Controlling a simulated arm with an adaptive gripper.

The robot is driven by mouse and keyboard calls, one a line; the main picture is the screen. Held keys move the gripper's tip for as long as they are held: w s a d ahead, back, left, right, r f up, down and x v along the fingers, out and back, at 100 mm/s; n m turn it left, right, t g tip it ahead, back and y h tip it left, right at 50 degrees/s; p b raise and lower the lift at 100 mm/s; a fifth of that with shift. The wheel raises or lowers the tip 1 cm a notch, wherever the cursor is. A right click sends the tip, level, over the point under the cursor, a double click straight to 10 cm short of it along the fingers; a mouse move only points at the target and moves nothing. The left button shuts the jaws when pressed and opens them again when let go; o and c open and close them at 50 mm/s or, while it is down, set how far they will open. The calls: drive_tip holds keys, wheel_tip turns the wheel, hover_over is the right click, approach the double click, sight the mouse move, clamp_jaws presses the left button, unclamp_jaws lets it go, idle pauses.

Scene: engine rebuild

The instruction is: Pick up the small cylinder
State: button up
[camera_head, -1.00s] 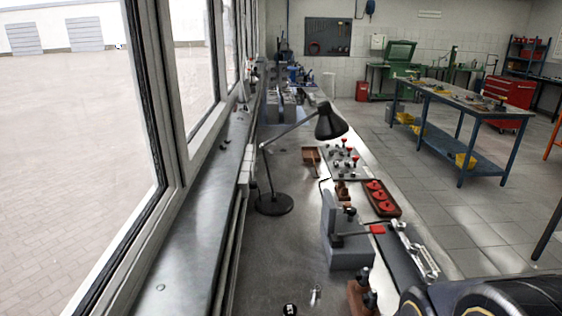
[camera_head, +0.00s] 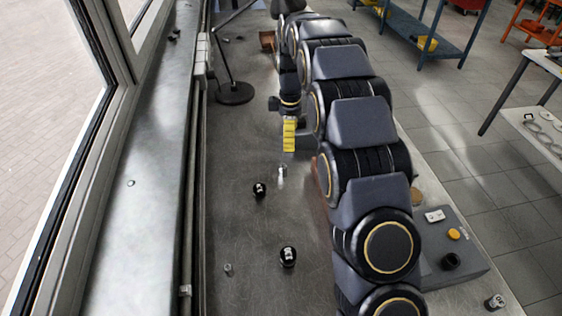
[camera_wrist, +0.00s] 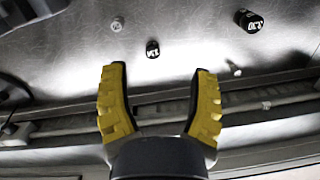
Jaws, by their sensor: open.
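The small cylinder could be one of several loose pieces on the grey bench; I cannot tell which. A small black cylinder (camera_head: 259,190) with white marking lies on the bench; in the wrist view it (camera_wrist: 152,48) is just beyond and between the fingertips. A small silver piece (camera_head: 283,170) stands close by, also in the wrist view (camera_wrist: 117,23). Another small silver piece (camera_head: 228,269) lies nearer the sill, also in the wrist view (camera_wrist: 233,68). My gripper (camera_wrist: 160,68) is open and empty, its yellow fingers (camera_head: 289,135) touching none of these.
A larger black cylinder (camera_head: 288,256) with white marking stands nearby, also in the wrist view (camera_wrist: 248,20). The black lamp base (camera_head: 234,93) is farther back. A grey box (camera_head: 450,255) with buttons lies right of my arm. Window sill runs along the left.

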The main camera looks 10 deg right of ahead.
sight(283, 166)
drive_tip(key=w+f+n, duration=0.2)
drive_tip(key=f, duration=0.2)
drive_tip(key=w+f+n, duration=0.2)
drive_tip(key=w+f, duration=0.1)
drive_tip(key=f, duration=0.1)
drive_tip(key=w+f+n, duration=0.2)
drive_tip(key=w+f, duration=0.1)
drive_tip(key=f, duration=0.1)
drive_tip(key=shift+w+d+f+t, duration=0.15)
drive_tip(key=shift+w+f+t, duration=0.05)
drive_tip(key=shift+f+t, duration=0.15)
drive_tip(key=shift+w+f, duration=0.1)
drive_tip(key=shift+f, duration=0.55)
wheel_tip(283, 166, down, 7)
drive_tip(key=shift+r, duration=0.15)
clamp_jaws()
